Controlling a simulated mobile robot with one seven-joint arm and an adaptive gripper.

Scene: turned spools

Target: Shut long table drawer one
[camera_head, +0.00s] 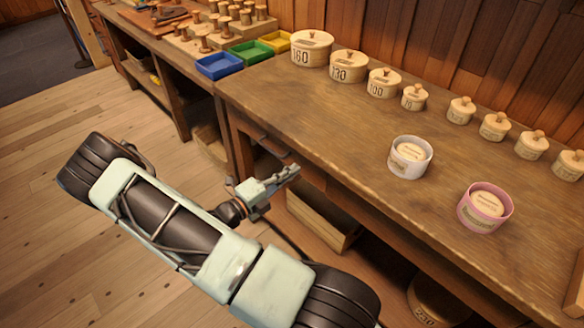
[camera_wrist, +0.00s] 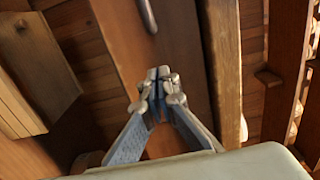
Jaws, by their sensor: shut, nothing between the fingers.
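The long table (camera_head: 330,115) has a drawer with a wooden front (camera_head: 246,124) under its top, near the left end. A dark handle (camera_head: 272,148) shows on it, partly behind my gripper. My gripper (camera_head: 296,170) is shut and empty, in front of the drawer front and below the table edge. In the wrist view its fingertips (camera_wrist: 160,76) are together over a reddish-brown panel (camera_wrist: 120,35), with a metal handle (camera_wrist: 147,14) beyond them. I cannot tell whether the fingertips touch the panel, or how far out the drawer is.
Lidded round boxes (camera_head: 311,48) line the table's back. A white tub (camera_head: 409,158) and a pink tub (camera_head: 485,208) stand nearer the front. A wooden crate (camera_head: 318,220) sits on the low shelf. Open floor (camera_head: 60,220) lies at left.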

